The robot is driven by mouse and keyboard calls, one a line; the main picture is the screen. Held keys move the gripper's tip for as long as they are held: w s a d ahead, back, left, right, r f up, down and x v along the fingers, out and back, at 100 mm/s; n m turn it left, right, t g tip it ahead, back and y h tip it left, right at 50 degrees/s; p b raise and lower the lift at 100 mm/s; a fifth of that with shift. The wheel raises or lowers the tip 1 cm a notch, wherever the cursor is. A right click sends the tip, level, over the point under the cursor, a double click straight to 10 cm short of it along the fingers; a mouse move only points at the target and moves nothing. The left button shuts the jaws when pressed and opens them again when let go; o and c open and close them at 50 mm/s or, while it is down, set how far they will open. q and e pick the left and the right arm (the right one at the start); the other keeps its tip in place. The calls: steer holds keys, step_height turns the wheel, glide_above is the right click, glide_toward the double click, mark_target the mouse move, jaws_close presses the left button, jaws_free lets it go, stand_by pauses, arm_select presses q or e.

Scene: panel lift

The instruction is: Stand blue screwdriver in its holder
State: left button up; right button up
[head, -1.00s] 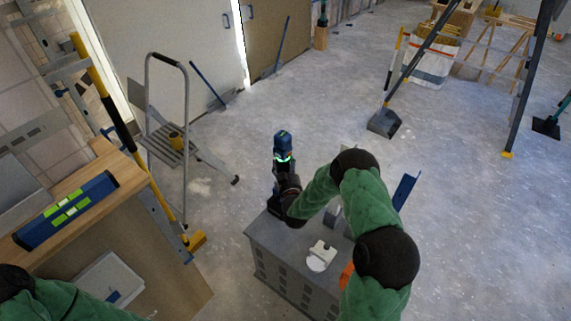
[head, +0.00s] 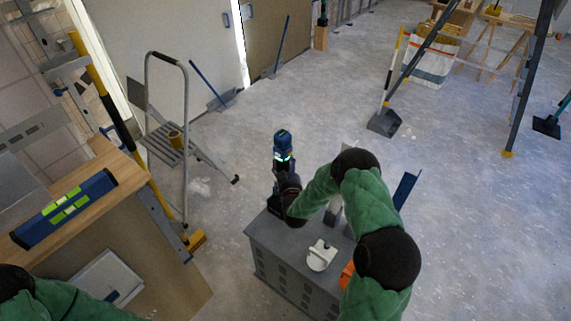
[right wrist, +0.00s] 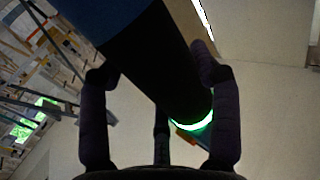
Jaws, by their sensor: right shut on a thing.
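The blue screwdriver (head: 283,138) has a blue top, a black body and a green lit ring, and it stands about upright above the back left corner of a grey cabinet. My right gripper (head: 287,183) is at its lower part. In the right wrist view the fingers (right wrist: 160,115) are shut around its black body (right wrist: 150,60), with the green ring beyond them. A dark piece (head: 274,205) shows on the cabinet corner below, partly hidden by my wrist. I cannot tell whether it is the holder or whether the screwdriver touches it. My left gripper is out of view.
The grey cabinet (head: 262,240) carries a white round item (head: 321,256); my right arm hides part of its top. A wooden bench (head: 150,215) with a blue level (head: 65,210) stands at left. A step ladder (head: 170,140) is behind.

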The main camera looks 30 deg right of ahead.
steer(key=shift+d+f+b, duration=0.1)
steer(key=shift+f+b, duration=0.05)
steer(key=shift+b, duration=0.6)
stand_by(0.8)
steer(key=shift+f+b, duration=2.1)
steer(key=shift+f, duration=0.2)
stand_by(1.0)
steer(key=shift+f, duration=0.1)
stand_by(0.9)
steer(key=o, duration=1.8)
steer(key=shift+o, duration=0.3)
steer(key=shift+f, duration=0.25)
steer(key=shift+o, duration=0.5)
steer(key=shift+r, duration=0.1)
steer(key=shift+r, duration=0.15)
steer(key=shift+s+a, duration=0.35)
steer(key=shift+s, duration=0.25)
